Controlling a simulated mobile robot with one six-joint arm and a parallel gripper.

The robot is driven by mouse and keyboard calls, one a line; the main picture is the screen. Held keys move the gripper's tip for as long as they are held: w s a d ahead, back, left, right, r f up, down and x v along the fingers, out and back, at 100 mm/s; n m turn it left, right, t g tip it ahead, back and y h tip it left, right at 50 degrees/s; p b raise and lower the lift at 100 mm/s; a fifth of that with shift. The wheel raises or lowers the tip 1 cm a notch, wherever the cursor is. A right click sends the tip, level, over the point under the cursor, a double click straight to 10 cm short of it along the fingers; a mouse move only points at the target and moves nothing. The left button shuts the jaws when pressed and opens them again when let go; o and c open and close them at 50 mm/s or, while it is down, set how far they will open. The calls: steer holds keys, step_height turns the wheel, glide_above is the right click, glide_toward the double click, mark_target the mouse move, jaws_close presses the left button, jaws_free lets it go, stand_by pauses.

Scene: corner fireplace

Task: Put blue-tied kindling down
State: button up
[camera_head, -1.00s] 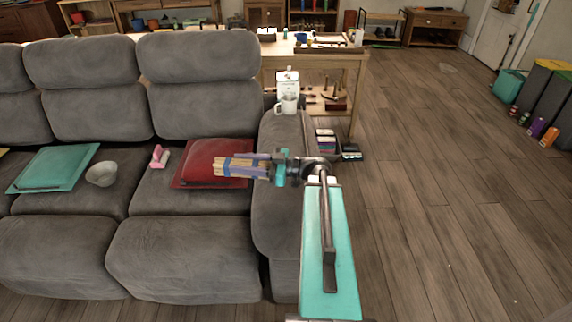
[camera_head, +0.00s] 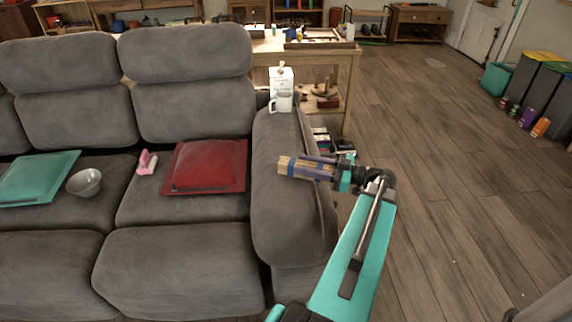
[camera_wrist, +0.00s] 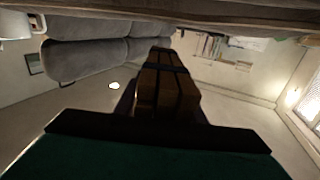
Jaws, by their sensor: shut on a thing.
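The blue-tied kindling (camera_head: 308,169) is a small bundle of tan sticks with a blue band around it. My gripper (camera_head: 333,172) is shut on it and holds it with its free end pointing left, over the sofa's right armrest (camera_head: 283,222). I cannot tell how high above the armrest it is. In the wrist view the kindling (camera_wrist: 168,85) lies between the dark fingers, with dark bands across its sticks. The gripper hides its near end.
A white mug (camera_head: 281,103) and a carton (camera_head: 282,77) stand at the armrest's back. A red cushion (camera_head: 205,166), a pink object (camera_head: 147,162), a grey bowl (camera_head: 84,182) and a teal cushion (camera_head: 38,178) are on the seats. Open wood floor (camera_head: 450,190) lies to the right.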

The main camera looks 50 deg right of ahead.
steer(key=shift+s+d+f, duration=0.1)
steer(key=shift+s+d, duration=0.3)
steer(key=shift+d, duration=0.05)
steer(key=shift+w, duration=0.2)
steer(key=w+d, duration=0.2)
steer(key=w, duration=0.2)
steer(key=w+d+f, duration=0.1)
steer(key=w+d, duration=0.1)
steer(key=w, duration=0.3)
steer(key=w+d, duration=0.2)
steer(key=w, duration=0.3)
steer(key=shift+w+d+f+p, duration=0.15)
steer(key=shift+d+f+p, duration=0.15)
steer(key=shift+d+p, duration=0.1)
steer(key=shift+f, duration=1.75)
steer(key=shift+f, duration=0.15)
steer(key=o, duration=1.2)
